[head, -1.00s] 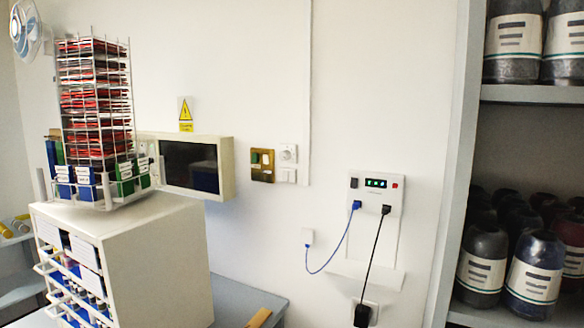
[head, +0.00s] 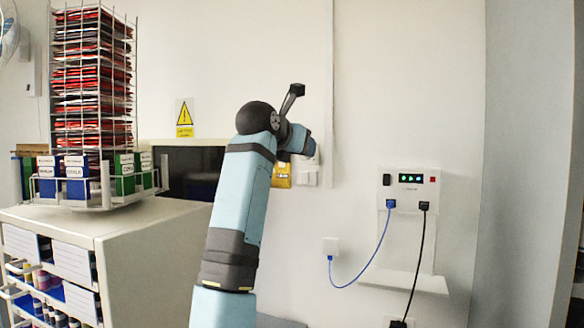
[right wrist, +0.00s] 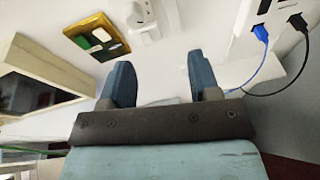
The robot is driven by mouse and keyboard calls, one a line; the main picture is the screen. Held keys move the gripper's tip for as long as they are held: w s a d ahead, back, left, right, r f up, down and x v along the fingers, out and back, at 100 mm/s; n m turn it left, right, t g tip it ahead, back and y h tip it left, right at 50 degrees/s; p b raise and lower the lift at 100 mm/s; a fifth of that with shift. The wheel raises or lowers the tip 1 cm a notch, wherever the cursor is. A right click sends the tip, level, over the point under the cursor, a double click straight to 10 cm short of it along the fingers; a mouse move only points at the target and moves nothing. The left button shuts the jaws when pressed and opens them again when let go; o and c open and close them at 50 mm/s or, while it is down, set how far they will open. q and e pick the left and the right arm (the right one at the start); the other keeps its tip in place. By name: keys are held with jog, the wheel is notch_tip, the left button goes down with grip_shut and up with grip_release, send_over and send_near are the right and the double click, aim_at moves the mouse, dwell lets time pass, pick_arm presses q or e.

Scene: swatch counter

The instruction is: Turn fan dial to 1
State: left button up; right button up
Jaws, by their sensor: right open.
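In the head view my right arm covers the dial; part of a white switch plate (head: 307,178) shows beside the wrist. My right gripper (right wrist: 162,82) is open and empty, its two blue fingers apart, pointing toward the wall and short of the dial. My left gripper is in neither view.
A white wall fan (head: 8,38) is at the far left. A wire rack of red packets (head: 92,80) stands on a white cabinet (head: 150,235). A dark screen (head: 190,170) is behind my arm. A white socket panel (head: 410,190) with blue and black cables is to the right.

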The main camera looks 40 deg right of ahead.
jog(key=w+d+f+t+y+p, duration=0.1)
jog(key=w+d+f+y, duration=0.1)
jog(key=w+d, duration=0.5)
jog(key=shift+w+d+f+t, duration=0.15)
jog(key=shift+w+d+t, duration=0.15)
jog(key=shift+d, duration=0.65)
jog(key=c, duration=0.9)
